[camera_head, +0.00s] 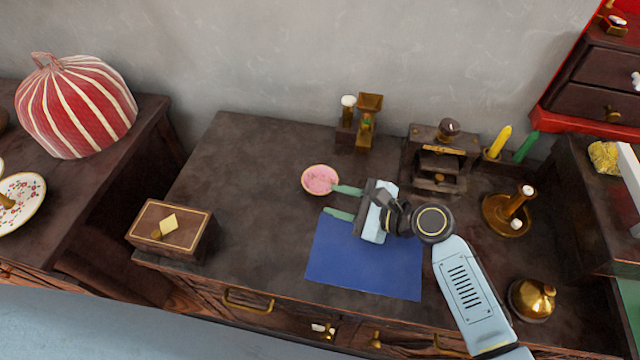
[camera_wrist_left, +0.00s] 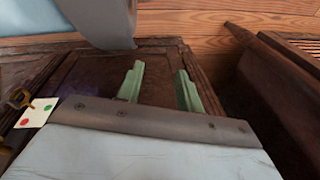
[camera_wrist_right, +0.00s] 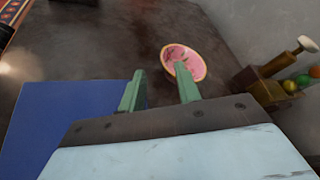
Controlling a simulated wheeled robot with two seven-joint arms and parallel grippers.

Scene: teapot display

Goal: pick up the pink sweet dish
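The pink sweet dish (camera_head: 320,180) is a small round dish with a pale gold rim. It sits on the dark tabletop just behind the blue mat. My right gripper (camera_head: 336,201) is open above the mat's back left part, its green fingers pointing left, one fingertip close to the dish. In the right wrist view the dish (camera_wrist_right: 184,61) lies beyond the fingertips, nearer the right one; no contact can be made out. My left gripper (camera_wrist_left: 159,80) shows only in the left wrist view, open and empty, in front of dark wooden panels.
The blue mat (camera_head: 363,261) lies on the dark table (camera_head: 262,155). A wooden box (camera_head: 171,230) stands left; a brass-topped stand (camera_head: 368,103), a small chest (camera_head: 437,165) and a brass candle holder (camera_head: 505,216) stand behind and right.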

